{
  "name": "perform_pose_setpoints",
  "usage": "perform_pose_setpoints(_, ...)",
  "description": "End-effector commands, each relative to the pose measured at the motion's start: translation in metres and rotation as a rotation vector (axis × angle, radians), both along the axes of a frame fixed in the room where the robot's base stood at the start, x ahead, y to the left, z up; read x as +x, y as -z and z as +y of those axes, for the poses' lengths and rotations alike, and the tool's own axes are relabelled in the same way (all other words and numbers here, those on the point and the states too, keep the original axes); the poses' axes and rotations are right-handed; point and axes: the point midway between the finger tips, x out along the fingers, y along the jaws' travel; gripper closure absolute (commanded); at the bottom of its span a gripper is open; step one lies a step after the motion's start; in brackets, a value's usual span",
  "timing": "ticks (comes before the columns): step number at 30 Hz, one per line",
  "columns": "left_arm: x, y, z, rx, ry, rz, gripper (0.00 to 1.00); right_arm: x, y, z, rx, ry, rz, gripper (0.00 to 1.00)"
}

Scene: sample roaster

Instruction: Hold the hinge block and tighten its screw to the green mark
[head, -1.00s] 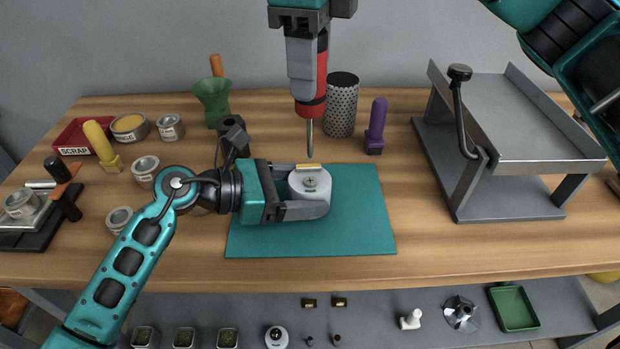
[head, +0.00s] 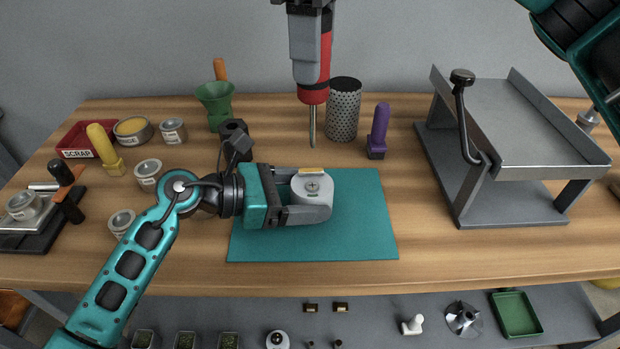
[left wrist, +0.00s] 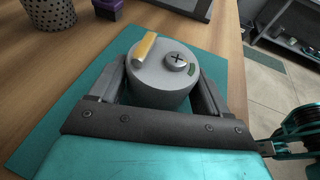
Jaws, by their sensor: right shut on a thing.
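The hinge block (head: 309,197) is a pale grey rounded piece above the teal mat, with a yellow strip on its top edge. My left gripper (head: 316,194) is shut on it, one finger on each side. In the left wrist view the hinge block (left wrist: 160,85) shows its cross-head screw (left wrist: 179,61) beside a small dark green mark (left wrist: 191,70). My right gripper (head: 308,72) is shut on a red screwdriver (head: 313,95), which points down. The screwdriver's tip is apart from the screw, clearly above it. The screwdriver is not in the left wrist view.
The teal mat (head: 350,240) has bare room right of the block. Behind it stand a speckled cylinder (head: 343,110) and a purple-handled tool (head: 378,130). A grey metal stand (head: 520,140) is at right. Tins, a green cup (head: 216,100) and a red scrap tray (head: 78,140) fill the left.

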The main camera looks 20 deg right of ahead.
Motion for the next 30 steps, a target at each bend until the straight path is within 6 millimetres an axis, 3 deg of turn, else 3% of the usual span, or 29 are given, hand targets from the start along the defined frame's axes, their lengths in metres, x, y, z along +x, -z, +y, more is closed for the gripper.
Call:
perform_pose_setpoints(7, 0.000, 0.000, 0.000, 0.000, 0.000, 0.000, 0.00, 0.000, 0.000, 0.000, 0.001, 0.000, -0.001, 1.00)
perform_pose_setpoints(17, 0.001, -0.001, 0.007, 0.002, -0.002, -0.001, 0.00, 0.000, 0.000, 0.000, 0.001, 0.000, -0.001, 1.00)
perform_pose_setpoints(30, 0.000, -0.026, 0.089, 0.003, -0.002, -0.001, 0.00, 0.000, 0.000, 0.000, 0.001, 0.000, -0.001, 1.00)
